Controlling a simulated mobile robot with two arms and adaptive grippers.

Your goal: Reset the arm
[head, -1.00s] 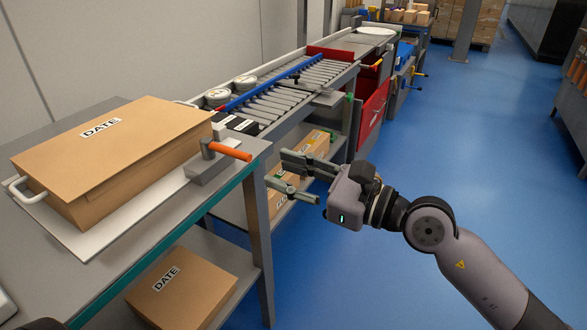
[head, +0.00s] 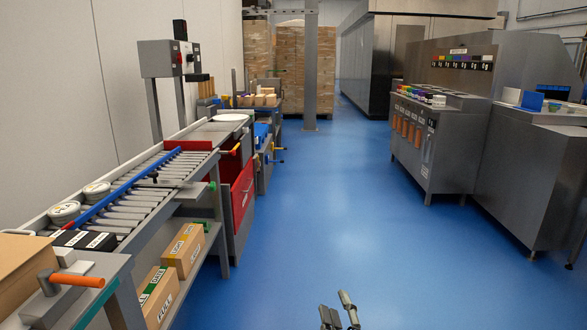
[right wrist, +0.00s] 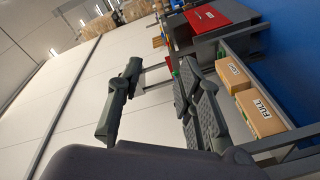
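My right gripper (head: 339,316) shows at the bottom edge of the head view, with only its finger ends visible over the blue floor. In the right wrist view its two dark fingers (right wrist: 158,98) stand apart with nothing between them, so it is open and empty. The rest of the right arm is below the head picture. My left arm and left gripper are not in view.
Cartons (head: 184,250) lie on the shelf below. A grey dispensing cabinet (head: 438,142) stands at right. The blue floor (head: 320,210) between is clear.

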